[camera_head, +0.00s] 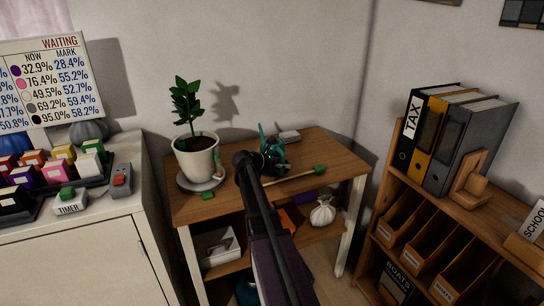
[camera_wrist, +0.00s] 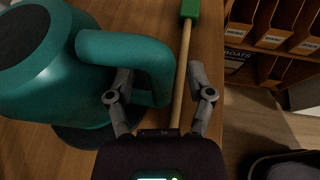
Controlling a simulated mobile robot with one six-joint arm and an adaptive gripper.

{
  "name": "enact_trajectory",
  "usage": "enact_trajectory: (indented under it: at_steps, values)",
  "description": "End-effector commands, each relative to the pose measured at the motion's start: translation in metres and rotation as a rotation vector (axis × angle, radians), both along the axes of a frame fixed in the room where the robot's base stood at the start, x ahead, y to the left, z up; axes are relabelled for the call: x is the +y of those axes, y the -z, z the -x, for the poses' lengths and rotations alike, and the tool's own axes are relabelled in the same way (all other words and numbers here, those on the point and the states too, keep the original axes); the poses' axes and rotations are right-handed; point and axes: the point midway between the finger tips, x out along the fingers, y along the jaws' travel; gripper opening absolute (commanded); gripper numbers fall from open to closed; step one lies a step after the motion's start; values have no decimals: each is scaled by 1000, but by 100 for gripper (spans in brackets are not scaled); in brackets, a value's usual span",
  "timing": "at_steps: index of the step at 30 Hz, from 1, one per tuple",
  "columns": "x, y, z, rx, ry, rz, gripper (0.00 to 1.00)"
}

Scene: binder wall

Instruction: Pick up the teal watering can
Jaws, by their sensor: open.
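The teal watering can (camera_wrist: 50,75) stands on the wooden table in the left of the wrist view. Its looped handle (camera_wrist: 158,62) reaches right, between the fingers of my gripper (camera_wrist: 160,75). The left finger is by the opening between handle and body; the right finger is clear of the handle on its far side. My gripper is open; I cannot tell whether a finger touches the handle. In the head view my arm and gripper (camera_head: 270,162) hide most of the can, and only teal parts (camera_head: 266,138) show.
A green-ended wooden stick (camera_wrist: 182,65) lies on the table (camera_head: 325,152) below the gripper, right of the can. A potted plant (camera_head: 196,158) stands left. A binder shelf (camera_head: 425,190) stands to the right.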

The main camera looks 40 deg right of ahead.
Motion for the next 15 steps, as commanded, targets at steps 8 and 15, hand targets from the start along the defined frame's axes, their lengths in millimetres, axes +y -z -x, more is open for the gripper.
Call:
enact_trajectory:
  at_steps: [8, 15]
  values:
    - [0, 0, 0, 0, 0, 0, 21]
    - [0, 0, 0, -1, -1, 2, 0]
